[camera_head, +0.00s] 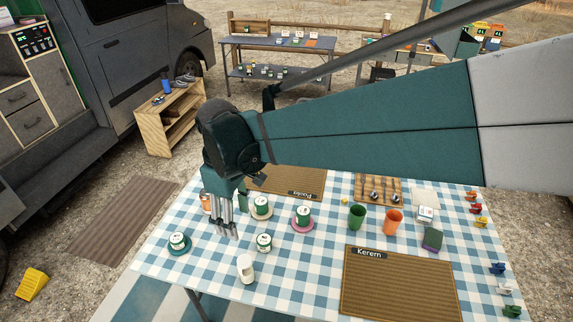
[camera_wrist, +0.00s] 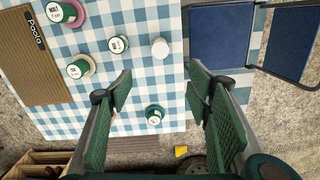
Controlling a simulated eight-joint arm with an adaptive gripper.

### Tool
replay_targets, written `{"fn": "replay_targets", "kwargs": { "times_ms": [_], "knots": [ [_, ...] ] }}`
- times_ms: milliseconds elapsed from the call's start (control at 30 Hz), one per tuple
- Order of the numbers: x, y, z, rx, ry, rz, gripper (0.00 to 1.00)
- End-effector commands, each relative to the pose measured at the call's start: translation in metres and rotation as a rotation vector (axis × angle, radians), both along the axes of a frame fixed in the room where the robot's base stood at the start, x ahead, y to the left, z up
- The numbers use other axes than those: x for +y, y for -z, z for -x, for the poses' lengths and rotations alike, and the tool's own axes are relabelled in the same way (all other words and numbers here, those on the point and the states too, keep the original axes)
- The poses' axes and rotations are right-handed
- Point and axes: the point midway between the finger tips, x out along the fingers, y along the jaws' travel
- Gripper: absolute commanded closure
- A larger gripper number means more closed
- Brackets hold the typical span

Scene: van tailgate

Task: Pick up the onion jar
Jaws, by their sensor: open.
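Several white-and-green labelled jars stand upright on the checked table; I cannot read for certain which one is the onion jar. One jar (camera_head: 264,242) stands straight on the cloth, and a matching jar (camera_wrist: 118,44) shows in the wrist view. Others stand on a teal saucer (camera_head: 177,241), a pale saucer (camera_head: 262,206) and a pink saucer (camera_head: 303,214). A plain white container (camera_head: 245,267) stands at the front. My gripper (camera_head: 229,228) is open and empty, pointing down above the table's left part. In the wrist view, my gripper (camera_wrist: 160,86) has bare cloth between its fingers.
An orange-brown can (camera_head: 206,203) is partly hidden behind my gripper. A blue chair (camera_wrist: 222,38) is beside the table. Some cloth between jars is clear.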

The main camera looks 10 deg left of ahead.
Motion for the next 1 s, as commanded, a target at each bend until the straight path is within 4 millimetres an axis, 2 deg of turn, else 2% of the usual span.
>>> {"fn": "replay_targets", "kwargs": {
  "times_ms": [33, 200, 400, 500, 700, 1000],
  "knots": [
    [0.001, 0.018, -0.001, 0.000, 0.000, 0.000, 0.50],
    [0.001, 0.075, -0.001, 0.000, 0.000, 0.000, 0.50],
    [0.000, 0.136, -0.001, 0.000, 0.000, 0.000, 0.50],
    [0.001, 0.161, -0.001, 0.000, 0.000, 0.000, 0.50],
    [0.000, 0.192, 0.000, 0.000, 0.000, 0.000, 0.50],
    [0.000, 0.202, 0.000, 0.000, 0.000, 0.000, 0.50]
  ]
}}
